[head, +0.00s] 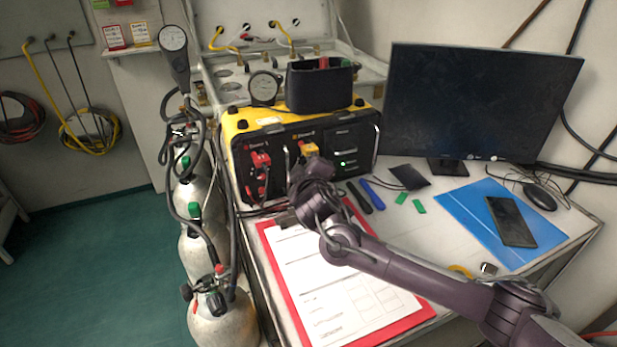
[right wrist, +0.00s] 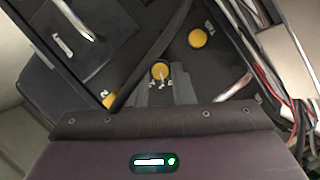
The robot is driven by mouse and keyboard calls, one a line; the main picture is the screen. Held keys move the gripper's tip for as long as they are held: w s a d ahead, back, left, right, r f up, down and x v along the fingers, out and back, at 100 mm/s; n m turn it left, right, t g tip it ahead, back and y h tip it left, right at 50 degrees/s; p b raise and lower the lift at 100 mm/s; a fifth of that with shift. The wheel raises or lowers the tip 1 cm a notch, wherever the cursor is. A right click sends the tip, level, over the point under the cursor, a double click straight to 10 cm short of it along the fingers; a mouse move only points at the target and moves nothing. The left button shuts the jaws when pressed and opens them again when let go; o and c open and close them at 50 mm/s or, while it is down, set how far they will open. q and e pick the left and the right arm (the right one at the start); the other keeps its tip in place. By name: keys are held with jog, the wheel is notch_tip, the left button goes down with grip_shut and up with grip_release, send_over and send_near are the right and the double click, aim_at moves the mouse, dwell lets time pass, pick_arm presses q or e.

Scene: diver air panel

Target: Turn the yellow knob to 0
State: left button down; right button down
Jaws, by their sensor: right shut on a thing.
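The yellow panel box (head: 243,127) stands on the table with a black front holding two diver sections. The yellow knob (head: 309,149) is on the right-hand section, partly hidden by my right gripper (head: 306,166). In the right wrist view the round yellow knob (right wrist: 160,70) sits between the fingertips of my right gripper (right wrist: 161,83), which is shut on it. A pale pointer mark shows on it, with small white marks around it too small to read. My left gripper is not in view.
Red valves (head: 259,166) are left of the knob. A red clipboard (head: 385,333), a monitor (head: 480,100) and a blue folder (head: 470,215) are on the table. Gas cylinders (head: 222,320) stand left.

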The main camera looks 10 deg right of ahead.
jog(key=shift+a+f+n+h+b, duration=0.1)
jog(key=shift+f+n+h+b, duration=0.15)
jog(key=shift+n+b, duration=0.3)
jog(key=shift+n+t+h+b, duration=0.4)
jog(key=shift+n+t, duration=0.2)
jog(key=shift+n, duration=0.55)
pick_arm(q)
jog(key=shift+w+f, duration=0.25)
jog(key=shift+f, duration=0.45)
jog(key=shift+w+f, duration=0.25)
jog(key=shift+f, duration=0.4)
pick_arm(e)
jog(key=shift+n, duration=0.3)
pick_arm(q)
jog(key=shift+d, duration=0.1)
pick_arm(e)
jog(key=c, duration=1.3)
grip_release()
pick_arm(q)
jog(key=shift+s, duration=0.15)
pick_arm(e)
jog(key=shift+o, duration=0.2)
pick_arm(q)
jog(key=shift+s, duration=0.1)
